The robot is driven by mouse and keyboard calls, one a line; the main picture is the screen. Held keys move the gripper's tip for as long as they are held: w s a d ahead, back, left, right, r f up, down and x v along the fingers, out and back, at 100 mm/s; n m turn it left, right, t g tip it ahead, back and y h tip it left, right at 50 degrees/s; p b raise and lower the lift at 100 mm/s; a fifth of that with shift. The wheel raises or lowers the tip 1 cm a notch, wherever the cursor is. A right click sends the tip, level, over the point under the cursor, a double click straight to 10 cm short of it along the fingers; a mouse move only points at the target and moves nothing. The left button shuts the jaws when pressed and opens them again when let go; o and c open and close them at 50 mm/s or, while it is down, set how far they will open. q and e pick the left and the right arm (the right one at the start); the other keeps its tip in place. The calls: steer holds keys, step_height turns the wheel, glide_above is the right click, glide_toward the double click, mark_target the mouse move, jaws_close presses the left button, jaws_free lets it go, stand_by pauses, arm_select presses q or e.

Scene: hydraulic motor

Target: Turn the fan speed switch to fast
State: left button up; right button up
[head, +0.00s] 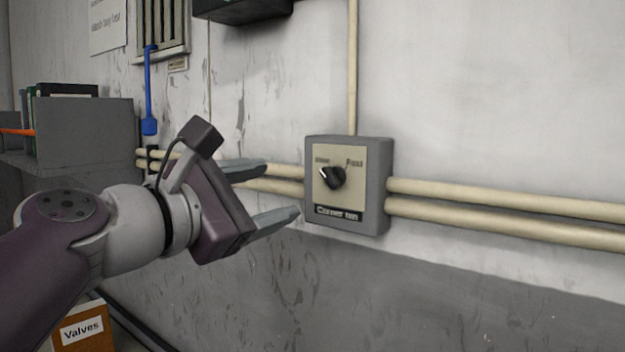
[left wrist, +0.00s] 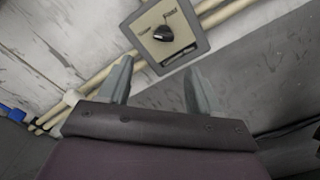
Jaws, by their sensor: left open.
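The fan speed switch is a black rotary knob (head: 333,177) on a grey wall box (head: 377,190) with a cream face. A label below the knob seems to read "Corner fan". "Fast" is marked at the upper right, and a blurred word is at the upper left. The knob's white mark points to the upper left. My left gripper (head: 282,190) is open and empty, left of the box and apart from it. In the left wrist view the knob (left wrist: 163,34) lies beyond the open fingers (left wrist: 158,85). My right gripper is not in view.
Cream pipes (head: 500,205) run along the wall on both sides of the box, and one vertical pipe (head: 352,70) rises above it. A grey shelf (head: 85,125) with binders stands at the left. A box labelled "Valves" (head: 82,330) is at the lower left. The space before the switch is clear.

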mark_target(327, 179)
arm_select(q)
steer(key=w+d+p, duration=0.1)
steer(key=w+d, duration=0.1)
steer(key=w+d+p, duration=0.1)
steer(key=d, duration=0.1)
steer(key=w+d+r+p, duration=0.1)
steer(key=w+d, duration=0.1)
steer(key=shift+w+d, duration=0.25)
steer(key=shift+w, duration=0.05)
steer(key=w, duration=0.2)
steer(key=w+f, duration=0.1)
steer(key=shift+w+d, duration=0.25)
steer(key=shift+d, duration=0.05)
steer(key=shift+s+d+r, duration=0.15)
steer(key=shift+s, duration=0.2)
steer(key=shift+c, duration=0.3)
steer(key=shift+s, duration=0.15)
steer(key=c, duration=1)
